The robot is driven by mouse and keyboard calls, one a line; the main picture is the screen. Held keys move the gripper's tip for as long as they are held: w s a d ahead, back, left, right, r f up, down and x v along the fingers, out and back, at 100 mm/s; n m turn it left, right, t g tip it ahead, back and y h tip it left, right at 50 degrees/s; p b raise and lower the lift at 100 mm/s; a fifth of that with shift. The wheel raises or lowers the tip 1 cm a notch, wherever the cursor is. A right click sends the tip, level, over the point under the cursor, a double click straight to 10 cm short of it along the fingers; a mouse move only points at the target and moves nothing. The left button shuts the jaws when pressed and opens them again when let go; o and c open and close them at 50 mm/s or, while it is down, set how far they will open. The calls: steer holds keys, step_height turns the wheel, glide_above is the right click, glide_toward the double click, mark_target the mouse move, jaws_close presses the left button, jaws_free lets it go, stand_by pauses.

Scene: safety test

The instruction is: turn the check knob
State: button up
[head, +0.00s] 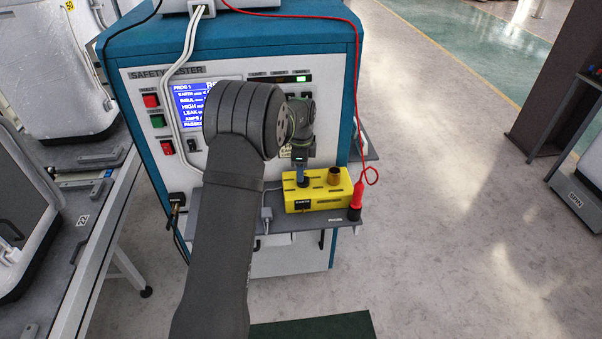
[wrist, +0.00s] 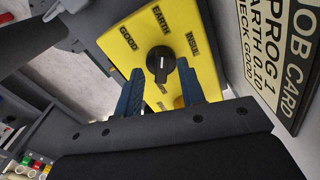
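The check knob (wrist: 162,66) is black with a white line and sits on the yellow box (wrist: 120,42). Its white line runs up and down in the wrist view, roughly in line with the EARTH label; GOOD is to the left and INSUL to the right. My gripper (wrist: 161,82) is open, its blue fingers to the left and right of the knob's lower part. I cannot tell whether either finger touches it. In the head view my gripper (head: 301,172) is over the left part of the yellow box (head: 325,195), and the knob is hidden.
A brown cylinder (head: 334,176) stands on the box's right part. A red probe (head: 355,197) with a red cable stands at the shelf's right end. The blue tester (head: 125,50) is behind. A job card (wrist: 278,55) is to the right in the wrist view.

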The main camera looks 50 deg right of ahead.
steer(key=shift+f, duration=0.8)
jaws_close()
steer(key=shift+n, duration=0.3)
steer(key=n, duration=0.3)
steer(key=shift+s, duration=0.1)
steer(key=shift+s+n, duration=0.15)
steer(key=shift+n, duration=2.25)
